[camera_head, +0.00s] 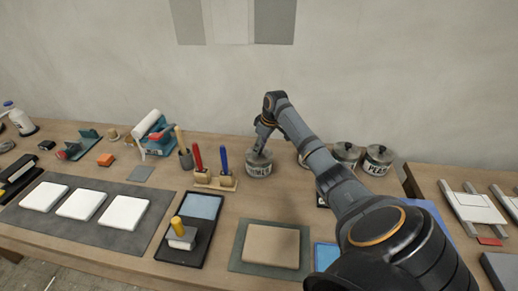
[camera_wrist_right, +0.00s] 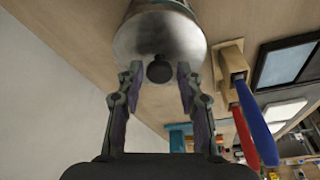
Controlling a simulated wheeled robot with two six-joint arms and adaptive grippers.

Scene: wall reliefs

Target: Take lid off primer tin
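The primer tin (camera_head: 258,169), a grey metal tin with a printed label, stands on the wooden table near the wall. In the right wrist view its round metal lid (camera_wrist_right: 145,38) faces the camera, with a black knob (camera_wrist_right: 159,71) in the middle. My right gripper (camera_wrist_right: 160,76) is open, with one fingertip on each side of the knob and a gap on both sides. In the head view the right gripper (camera_head: 260,146) is just above the tin and hides part of its top. The lid appears seated on the tin. My left gripper is not in view.
Other lidded tins (camera_head: 377,160) stand to the right, partly behind my right arm. A wooden block (camera_head: 215,181) with red and blue handled tools is close left of the primer tin. A tan board (camera_head: 271,246) and a black tray (camera_head: 166,252) lie in front.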

